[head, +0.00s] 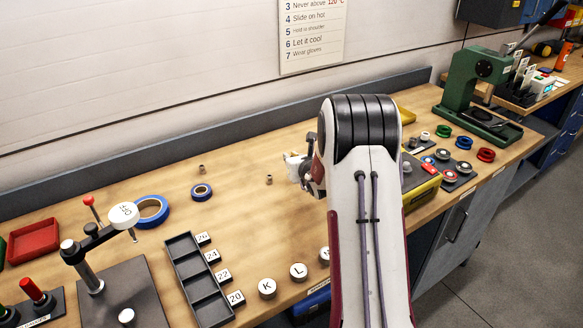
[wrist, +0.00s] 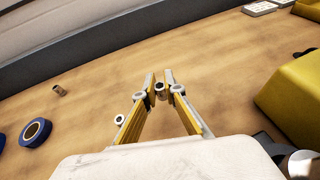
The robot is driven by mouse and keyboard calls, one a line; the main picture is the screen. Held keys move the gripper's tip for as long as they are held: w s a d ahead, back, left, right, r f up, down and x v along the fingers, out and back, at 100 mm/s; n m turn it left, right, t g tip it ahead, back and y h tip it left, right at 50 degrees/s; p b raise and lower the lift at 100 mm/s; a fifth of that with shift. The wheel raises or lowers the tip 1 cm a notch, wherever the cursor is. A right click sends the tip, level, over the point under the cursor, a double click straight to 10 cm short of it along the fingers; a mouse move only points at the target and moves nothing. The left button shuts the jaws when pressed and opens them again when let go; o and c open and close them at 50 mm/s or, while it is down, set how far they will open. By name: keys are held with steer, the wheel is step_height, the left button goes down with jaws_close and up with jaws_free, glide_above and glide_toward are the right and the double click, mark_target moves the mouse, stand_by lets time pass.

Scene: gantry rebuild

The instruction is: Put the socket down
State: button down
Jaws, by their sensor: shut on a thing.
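In the wrist view my gripper (wrist: 160,82) has its yellow-sided fingers closed on a small metal socket (wrist: 160,91), whose dark round opening shows between the tips. I cannot tell whether the held socket touches the bench. In the head view my gripper (head: 303,168) is over the middle of the bench, mostly hidden behind my arm, and the held socket cannot be made out. A second small socket (head: 269,179) stands on the wood to its left; it also shows in the wrist view (wrist: 119,119). A third small piece (head: 202,168) stands farther left, also in the wrist view (wrist: 58,89).
Blue rings (head: 202,192) and (head: 152,209) lie left on the wooden bench. A dark compartment tray (head: 197,285) is at front left. A yellow block (wrist: 295,95) is at right in the wrist view. A green press (head: 475,80) stands at far right. Wood ahead of the fingers is bare.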

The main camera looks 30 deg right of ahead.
steer(key=shift+f, duration=1.85)
steer(key=shift+f, duration=0.1)
steer(key=c, duration=2.1)
jaws_free()
steer(key=shift+s+a+r, duration=0.1)
steer(key=shift+s+r, duration=0.25)
steer(key=shift+s, duration=0.1)
steer(key=shift+v, duration=5.45)
steer(key=shift+a, duration=0.1)
